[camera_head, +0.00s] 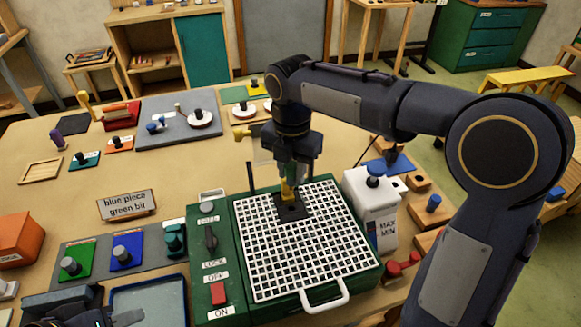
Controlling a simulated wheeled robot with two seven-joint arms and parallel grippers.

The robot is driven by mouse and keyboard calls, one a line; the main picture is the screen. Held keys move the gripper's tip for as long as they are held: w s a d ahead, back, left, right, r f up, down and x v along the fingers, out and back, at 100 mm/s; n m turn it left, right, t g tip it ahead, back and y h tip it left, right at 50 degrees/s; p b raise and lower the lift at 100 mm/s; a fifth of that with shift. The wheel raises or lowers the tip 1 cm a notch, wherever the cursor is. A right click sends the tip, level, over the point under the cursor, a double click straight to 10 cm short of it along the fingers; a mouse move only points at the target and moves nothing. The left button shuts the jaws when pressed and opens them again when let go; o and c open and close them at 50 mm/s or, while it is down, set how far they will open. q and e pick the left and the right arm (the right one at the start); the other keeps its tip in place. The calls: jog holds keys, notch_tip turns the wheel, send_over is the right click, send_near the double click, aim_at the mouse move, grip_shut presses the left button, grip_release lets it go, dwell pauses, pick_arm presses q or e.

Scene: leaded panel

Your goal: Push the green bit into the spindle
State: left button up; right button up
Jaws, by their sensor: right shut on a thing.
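My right gripper (288,177) points straight down over the white grid of the green machine (310,245). It is shut on a small yellow thing (288,190), mostly hidden by the fingers, right above a black block (291,211) with a dark hole on the grid. I cannot make out any green on the held thing or tell whether it touches the block; the spindle is not clearly visible. A sign (127,204) reads "blue piece green bit". My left gripper (100,318) shows only in part at the bottom left edge; its fingers are unclear.
The machine has a lock lever (210,238) and a red switch (218,293). Green (75,262) and blue (127,252) pads with knobs lie left. A blue tray (148,302) lies in front.

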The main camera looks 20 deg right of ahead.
aim_at(292, 189)
jog(key=shift+r, duration=0.1)
jog(key=shift+f+b, duration=1.9)
jog(key=shift+f, duration=1.1)
jog(key=shift+p, duration=0.65)
jog(key=shift+f, duration=0.15)
jog(key=shift+s+f, duration=0.15)
jog(key=shift+f, duration=0.1)
jog(key=shift+r, duration=0.15)
dwell(0.5)
jog(key=shift+p, duration=0.5)
dwell(0.5)
